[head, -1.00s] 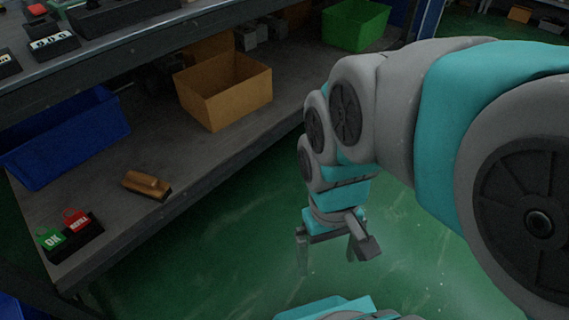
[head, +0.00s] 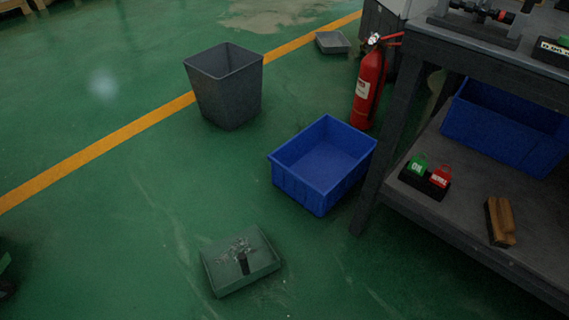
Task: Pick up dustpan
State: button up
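A shallow grey-green dustpan (head: 222,280) lies on the green floor at the lower middle of the head view. It has raised sides and a dark, short upright part, perhaps its handle, near its middle. Pale scraps lie in it around that dark part. My gripper is not in the current view, so its distance from the dustpan and its state do not show.
A blue bin (head: 318,164) stands behind and right of the dustpan. A grey waste bin (head: 228,92) and red fire extinguisher (head: 369,85) stand farther back. A workbench (head: 382,150) fills the right, with a wooden brush (head: 500,221) on its lower shelf. Floor around the dustpan is mostly clear.

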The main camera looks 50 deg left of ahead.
aim_at(258, 263)
jog(key=u, duration=2.6)
